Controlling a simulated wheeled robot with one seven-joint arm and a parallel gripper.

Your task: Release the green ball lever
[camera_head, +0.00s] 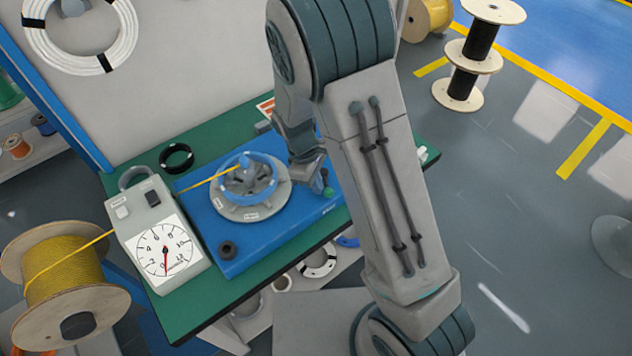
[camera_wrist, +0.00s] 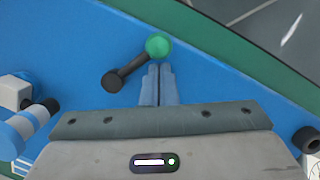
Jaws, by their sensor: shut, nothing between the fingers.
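The green ball (camera_wrist: 158,46) tops a short dark lever (camera_wrist: 125,72) with a black round pivot on the blue plate (camera_wrist: 80,45). In the head view the green ball (camera_head: 329,191) shows small near the right edge of the blue plate (camera_head: 290,228). My gripper (camera_wrist: 159,68) is shut and empty, its fingertips right beside the ball in the wrist view. I cannot tell whether they touch it. In the head view my gripper (camera_head: 317,184) is partly hidden and comes down next to the lever, whose arm is hard to see.
A blue wheel (camera_head: 246,181) on a grey round base stands left of my gripper, with a yellow cable running to it. A dial gauge box (camera_head: 162,240) and a yellow cable spool (camera_head: 66,285) are further left. A black knob (camera_head: 228,248) sits on the plate's front left.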

